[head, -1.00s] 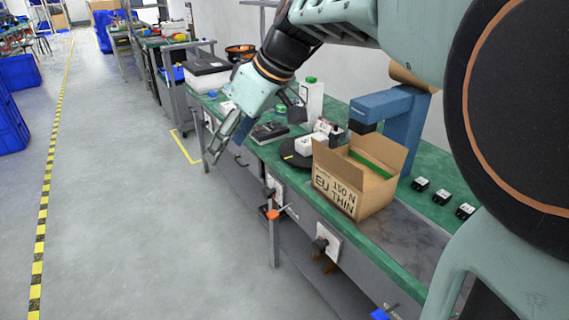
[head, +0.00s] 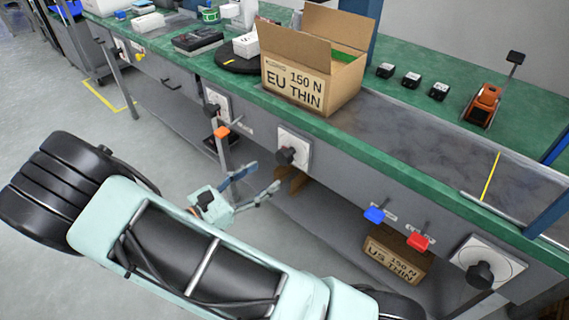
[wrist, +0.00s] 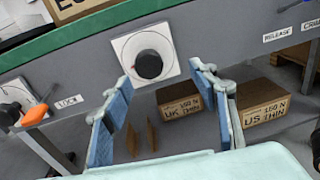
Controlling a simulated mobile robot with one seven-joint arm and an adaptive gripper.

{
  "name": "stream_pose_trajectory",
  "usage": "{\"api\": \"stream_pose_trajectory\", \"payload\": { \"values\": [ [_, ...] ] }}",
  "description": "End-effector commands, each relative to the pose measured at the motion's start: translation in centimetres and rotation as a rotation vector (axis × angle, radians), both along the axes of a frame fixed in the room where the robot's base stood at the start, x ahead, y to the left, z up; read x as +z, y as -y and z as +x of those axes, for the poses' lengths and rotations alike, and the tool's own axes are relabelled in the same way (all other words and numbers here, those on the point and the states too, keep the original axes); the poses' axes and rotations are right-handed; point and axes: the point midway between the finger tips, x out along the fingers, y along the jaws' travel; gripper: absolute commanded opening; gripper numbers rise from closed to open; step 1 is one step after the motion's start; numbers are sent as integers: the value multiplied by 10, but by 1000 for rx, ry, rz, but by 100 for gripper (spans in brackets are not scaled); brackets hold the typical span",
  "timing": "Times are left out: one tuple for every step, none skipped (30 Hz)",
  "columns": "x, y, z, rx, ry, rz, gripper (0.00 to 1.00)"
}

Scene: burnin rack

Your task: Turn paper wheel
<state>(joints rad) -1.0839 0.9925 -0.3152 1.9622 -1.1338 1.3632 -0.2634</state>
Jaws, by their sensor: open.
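Several round black knobs on pale square plates line the bench front. One knob (head: 291,153) sits in the middle of the head view and, in the wrist view, the dark knob (wrist: 149,64) lies between and beyond my fingertips. Others are a knob (head: 216,103) to its left and a larger-plated knob (head: 484,272) at the lower right. No readable label tells which is the paper wheel. My gripper (head: 267,179) is open and empty, with blue finger pads, in front of and below the middle knob, apart from it. In the wrist view my gripper (wrist: 160,76) has its fingers spread wide.
An orange-tipped lever (head: 221,131) sticks out left of the middle knob. Blue (head: 375,214) and red (head: 418,241) handles sit to the right. An open carton (head: 300,85) stands on the green bench top (head: 375,138). Closed boxes (head: 395,258) lie below. The aisle floor is clear.

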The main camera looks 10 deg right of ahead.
Motion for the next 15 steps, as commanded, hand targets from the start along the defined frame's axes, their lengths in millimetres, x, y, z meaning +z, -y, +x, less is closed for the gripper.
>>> {"api": "stream_pose_trajectory", "payload": {
  "values": [
    [-10, -4, 2, 39, -2, -30, 54],
    [-12, -6, 4, 57, -2, -41, 54],
    [-14, -8, 5, 75, -2, -51, 54],
    [-15, -9, 6, 84, -2, -57, 54],
    [-16, -8, 8, 90, -2, -59, 54],
    [-16, -7, 10, 95, -1, -62, 54],
    [-16, -5, 11, 96, -1, -62, 54],
    [-15, -2, 13, 95, 0, -62, 54],
    [-16, 2, 16, 93, -1, -61, 54],
    [-16, 6, 19, 93, -1, -61, 54],
    [-16, 10, 22, 93, -1, -61, 54],
    [-16, 17, 26, 90, -1, -61, 54],
    [-16, 22, 30, 90, 0, -59, 54],
    [-16, 26, 33, 91, 0, -59, 54],
    [-16, 33, 38, 90, 0, -60, 54]
  ]
}}
